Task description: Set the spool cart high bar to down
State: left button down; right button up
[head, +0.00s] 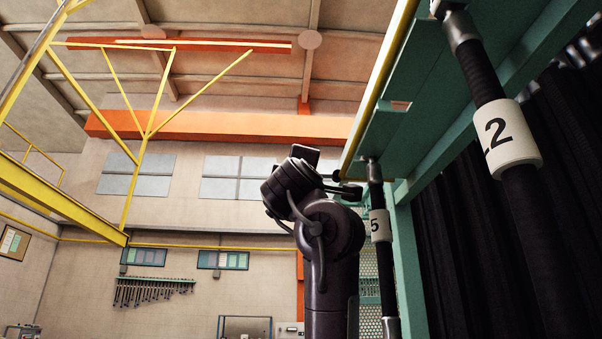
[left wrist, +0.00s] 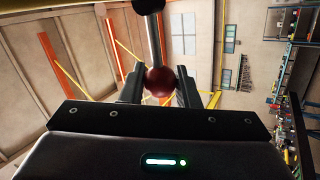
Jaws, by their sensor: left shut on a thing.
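In the left wrist view my left gripper (left wrist: 160,92) is shut on a dark red ball knob (left wrist: 159,79), with a finger on each side of it. A pale metal rod (left wrist: 153,38) runs from the knob to the top edge of the picture, where a dark rounded part (left wrist: 149,5) meets it. In the head view my dark arm rises at the centre beside a teal frame (head: 398,125); its fingers and the knob cannot be made out there. Which part is the high bar I cannot tell for sure. My right gripper is in neither view.
A black hose with label 2 (head: 506,138) hangs close at the right. Another with label 5 (head: 379,225) hangs just right of my arm. A yellow rail (head: 384,75) edges the teal frame. More dark hoses (head: 470,240) hang behind. The space left of my arm looks open.

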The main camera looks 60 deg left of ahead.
pick_arm(q)
jog(key=shift+w+f, duration=0.15)
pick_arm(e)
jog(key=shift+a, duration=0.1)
pick_arm(q)
jog(key=c, duration=1.3)
grip_release()
jog(key=shift+o, duration=1)
jog(key=shift+w+a, duration=0.15)
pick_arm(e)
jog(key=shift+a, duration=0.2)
pick_arm(q)
jog(key=shift+s+d+f, duration=0.15)
jog(key=shift+s+d, duration=0.1)
jog(key=shift+s, duration=0.05)
jog(key=b+v, duration=0.4)
jog(key=v, duration=0.3)
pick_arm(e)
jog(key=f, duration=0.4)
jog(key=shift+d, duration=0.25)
